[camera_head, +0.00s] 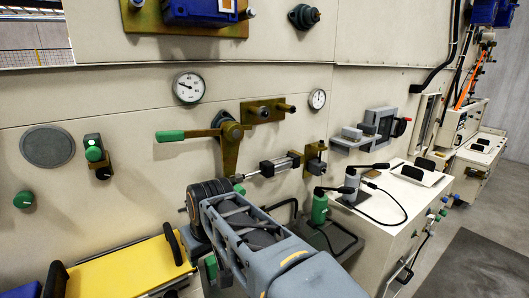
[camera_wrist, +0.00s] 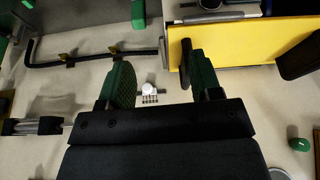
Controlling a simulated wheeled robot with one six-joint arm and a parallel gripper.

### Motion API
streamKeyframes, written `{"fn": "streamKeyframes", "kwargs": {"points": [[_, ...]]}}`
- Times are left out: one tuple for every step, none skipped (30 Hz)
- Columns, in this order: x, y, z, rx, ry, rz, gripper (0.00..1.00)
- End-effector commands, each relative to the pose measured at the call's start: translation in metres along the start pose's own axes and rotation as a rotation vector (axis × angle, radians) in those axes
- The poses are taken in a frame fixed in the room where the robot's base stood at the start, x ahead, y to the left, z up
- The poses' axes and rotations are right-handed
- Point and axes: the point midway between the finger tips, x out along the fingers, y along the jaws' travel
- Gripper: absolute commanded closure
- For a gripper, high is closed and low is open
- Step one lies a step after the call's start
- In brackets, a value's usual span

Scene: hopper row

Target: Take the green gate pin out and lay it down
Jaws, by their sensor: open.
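I cannot single out the green gate pin with certainty. A small green tip (camera_head: 239,188) shows at the left end of the metal cylinder on the panel, partly close behind my arm. Above it a bronze lever (camera_head: 229,145) with a green handle stands out to the left. My gripper (camera_wrist: 160,62) is open and empty in the wrist view, with its two green-padded fingers apart. A small white fitting (camera_wrist: 150,88) with several dark prongs shows between the fingers, but its distance is unclear.
A yellow panel (camera_head: 130,268) with black handles lies at lower left. A green round knob (camera_head: 94,153) is on the wall. A green-bodied black-topped device (camera_head: 319,208) stands right of my arm beside a white cabinet (camera_head: 385,220). Grey floor (camera_head: 470,265) is open at right.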

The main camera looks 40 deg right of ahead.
Motion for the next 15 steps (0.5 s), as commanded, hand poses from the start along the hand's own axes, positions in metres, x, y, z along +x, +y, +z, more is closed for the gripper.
{"fn": "streamKeyframes", "kwargs": {"points": [[-0.019,0.02,-0.024,0.024,0.003,0.008,0.42],[-0.028,0.03,-0.036,0.032,0.004,0.009,0.42],[-0.04,0.045,-0.05,0.042,0.006,0.012,0.42],[-0.049,0.056,-0.059,0.049,0.007,0.014,0.42],[-0.057,0.067,-0.068,0.055,0.01,0.015,0.42],[-0.068,0.081,-0.078,0.061,0.013,0.017,0.42],[-0.075,0.092,-0.085,0.064,0.016,0.02,0.42],[-0.082,0.102,-0.091,0.069,0.019,0.021,0.42],[-0.091,0.115,-0.098,0.073,0.022,0.023,0.42],[-0.097,0.124,-0.101,0.074,0.023,0.024,0.42],[-0.102,0.132,-0.105,0.077,0.027,0.026,0.42],[-0.109,0.142,-0.108,0.078,0.029,0.029,0.42],[-0.113,0.148,-0.111,0.079,0.032,0.029,0.42],[-0.117,0.154,-0.113,0.079,0.033,0.03,0.42],[-0.121,0.16,-0.114,0.08,0.036,0.031,0.42]]}}
